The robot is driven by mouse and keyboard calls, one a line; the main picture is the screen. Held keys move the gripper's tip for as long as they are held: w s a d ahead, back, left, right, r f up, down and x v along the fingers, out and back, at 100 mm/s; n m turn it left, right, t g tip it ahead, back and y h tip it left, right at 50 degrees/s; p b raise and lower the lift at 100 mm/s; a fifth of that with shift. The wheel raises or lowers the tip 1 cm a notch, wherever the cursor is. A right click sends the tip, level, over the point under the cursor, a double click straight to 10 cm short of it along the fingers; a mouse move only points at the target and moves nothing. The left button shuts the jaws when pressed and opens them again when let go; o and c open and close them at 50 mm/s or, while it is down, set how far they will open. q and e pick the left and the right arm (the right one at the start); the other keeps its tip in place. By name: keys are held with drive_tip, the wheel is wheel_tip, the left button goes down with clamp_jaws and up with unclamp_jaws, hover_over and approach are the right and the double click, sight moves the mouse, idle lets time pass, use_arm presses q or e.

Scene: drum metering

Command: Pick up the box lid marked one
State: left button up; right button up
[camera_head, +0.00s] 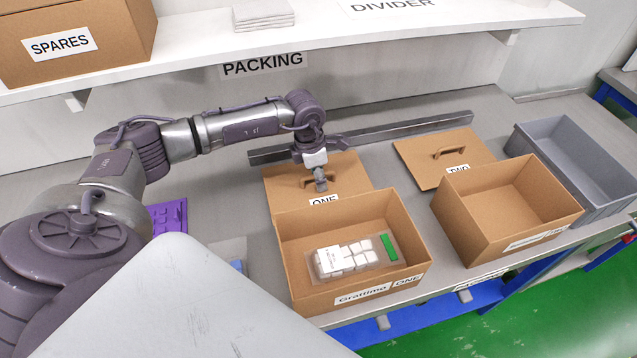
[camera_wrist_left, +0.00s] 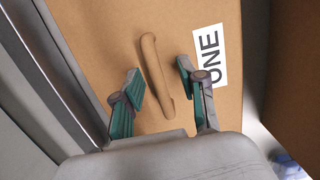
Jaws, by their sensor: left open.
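The box lid marked ONE (camera_head: 350,176) lies flat on the bench behind the open box ONE (camera_head: 290,243). It is brown cardboard with a bar handle and a white ONE label. My left gripper (camera_head: 320,184) is over the lid at its handle. In the left wrist view, my left gripper (camera_wrist_left: 162,88) is open, with one teal-padded finger on each side of the lid's handle (camera_wrist_left: 156,74). The fingers do not appear to press on the handle. The lid (camera_wrist_left: 100,30) fills much of that view. My right gripper is not in view.
Box ONE holds a clear pack of white pieces (camera_head: 345,257) and a green item (camera_head: 388,247). Lid TWO (camera_head: 415,161), box TWO (camera_head: 465,222) and a grey bin (camera_head: 560,140) stand to the right. A metal rail (camera_head: 420,128) runs behind the lids, below the shelf (camera_head: 330,30).

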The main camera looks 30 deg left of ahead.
use_arm(q)
drive_tip(key=shift+c, duration=0.3)
clamp_jaws()
